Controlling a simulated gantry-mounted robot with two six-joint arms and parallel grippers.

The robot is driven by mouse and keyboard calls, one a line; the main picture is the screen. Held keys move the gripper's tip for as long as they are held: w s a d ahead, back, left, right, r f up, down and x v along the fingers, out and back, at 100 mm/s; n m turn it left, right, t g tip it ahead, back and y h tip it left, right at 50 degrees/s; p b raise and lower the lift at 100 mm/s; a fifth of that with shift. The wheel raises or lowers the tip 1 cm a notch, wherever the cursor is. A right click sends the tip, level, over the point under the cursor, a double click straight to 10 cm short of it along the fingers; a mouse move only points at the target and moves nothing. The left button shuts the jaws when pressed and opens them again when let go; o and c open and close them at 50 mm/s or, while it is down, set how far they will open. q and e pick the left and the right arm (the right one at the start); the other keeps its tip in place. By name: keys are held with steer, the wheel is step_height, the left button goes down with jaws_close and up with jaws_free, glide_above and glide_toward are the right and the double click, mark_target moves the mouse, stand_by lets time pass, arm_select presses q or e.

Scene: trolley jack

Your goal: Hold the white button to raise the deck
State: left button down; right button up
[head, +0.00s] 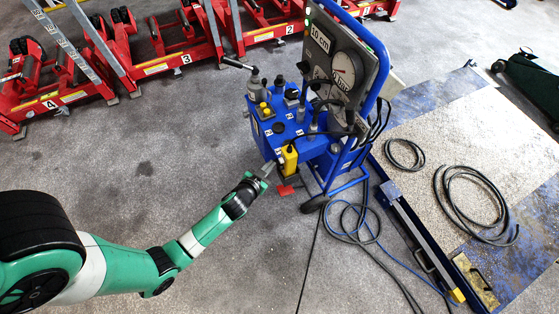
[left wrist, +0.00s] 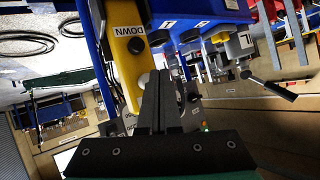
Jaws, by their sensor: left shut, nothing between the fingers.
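The yellow control box (head: 289,158) hangs on the front side of the blue trolley jack unit (head: 322,147). In the left wrist view the yellow box (left wrist: 124,62) carries the word DOWN beside a dark button (left wrist: 136,46). A whitish round button (left wrist: 144,79) shows lower on it, partly hidden by my fingers. My left gripper (head: 268,168) is shut and empty, with its fingertips close to the yellow box; it also shows in the left wrist view (left wrist: 159,80). I cannot tell whether the tips touch the button. The deck (head: 440,130) lies flat at the right. My right gripper is out of view.
A pressure gauge panel (head: 345,70) stands on top of the trolley. Black and blue hoses (head: 370,235) lie on the floor and deck. Red numbered stands (head: 160,65) line the back. The grey floor at the front is mostly clear.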

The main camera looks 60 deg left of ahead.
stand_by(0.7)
arm_select(q)
steer(key=shift+w, duration=0.5)
steer(key=shift+w+d+b, duration=0.1)
steer(key=shift+w+b, duration=0.45)
stand_by(1.8)
stand_by(2.2)
steer(key=shift+s+p, duration=0.4)
steer(key=shift+s, duration=0.6)
steer(key=s+p, duration=0.2)
steer(key=s, duration=0.3)
steer(key=shift+a, duration=0.2)
stand_by(0.5)
